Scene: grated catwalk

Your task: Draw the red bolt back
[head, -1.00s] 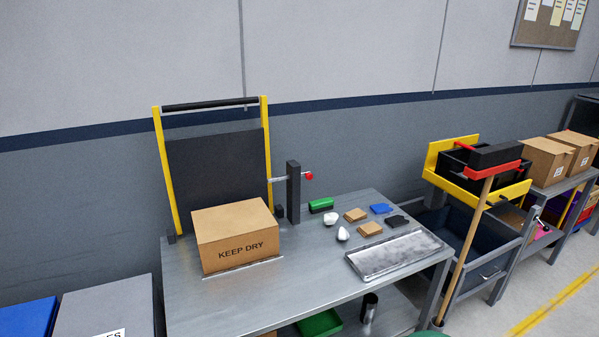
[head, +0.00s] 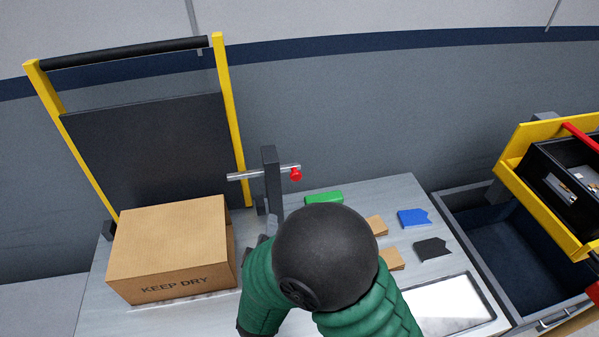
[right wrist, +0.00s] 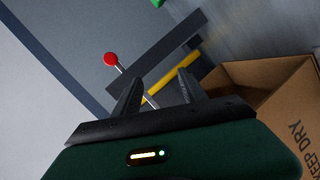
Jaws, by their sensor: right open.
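The red bolt is a metal rod (head: 240,176) with a red knob (head: 296,174) at its right end. It passes through a dark upright post (head: 271,175) beside the yellow-framed black panel (head: 150,150). In the right wrist view, the knob (right wrist: 110,59) shows beyond my right gripper (right wrist: 156,82). That gripper is open and empty, with the post and rod ahead of its fingers. I cannot tell how far away they are. In the head view my green right arm covers the bench in front of the post and largely hides the gripper. My left gripper is not in view.
A KEEP DRY carton (head: 170,245) stands left of my right arm, in front of the panel. A green block (head: 324,198), brown pieces, a blue piece (head: 414,217) and a black piece (head: 432,249) lie right on the bench. A pale tray (head: 450,305) lies at front right.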

